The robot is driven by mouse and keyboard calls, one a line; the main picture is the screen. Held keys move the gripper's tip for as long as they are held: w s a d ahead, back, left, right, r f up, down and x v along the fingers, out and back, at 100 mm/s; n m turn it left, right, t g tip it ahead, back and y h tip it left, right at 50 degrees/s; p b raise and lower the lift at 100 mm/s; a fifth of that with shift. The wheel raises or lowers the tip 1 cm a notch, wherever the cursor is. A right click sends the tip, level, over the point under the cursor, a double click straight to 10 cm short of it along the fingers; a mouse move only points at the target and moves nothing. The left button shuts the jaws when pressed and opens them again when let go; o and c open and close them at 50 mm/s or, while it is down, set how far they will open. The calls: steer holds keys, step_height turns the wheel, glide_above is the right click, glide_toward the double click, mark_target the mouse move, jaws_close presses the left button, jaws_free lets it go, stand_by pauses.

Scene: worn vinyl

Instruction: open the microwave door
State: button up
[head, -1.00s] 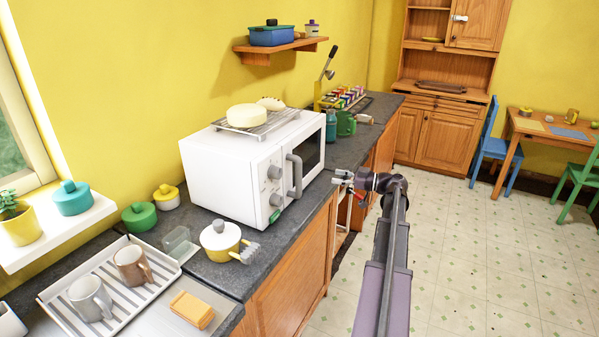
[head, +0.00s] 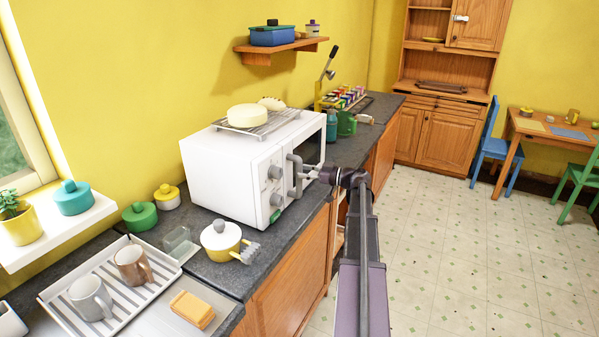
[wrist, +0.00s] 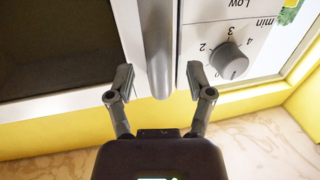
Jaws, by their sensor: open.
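The white microwave (head: 222,177) stands on the dark counter, its front facing right, with the door shut. Its grey vertical bar handle (head: 293,180) is beside the control knobs. In the wrist view the handle (wrist: 157,45) runs down between the two open fingers of my gripper (wrist: 157,85), with a gap on either side. The left finger is in front of the door edge and the right finger is beside a control knob (wrist: 230,60). In the head view my gripper (head: 305,173) is at the handle, its fingertips partly hidden.
A wire rack (head: 258,125) with a round pale item sits on top of the microwave. A yellow pot (head: 221,241) stands on the counter in front of it. The floor (head: 450,240) to the right is clear.

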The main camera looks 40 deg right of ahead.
steer(key=shift+x, duration=1)
jaws_close()
steer(key=shift+a, duration=0.1)
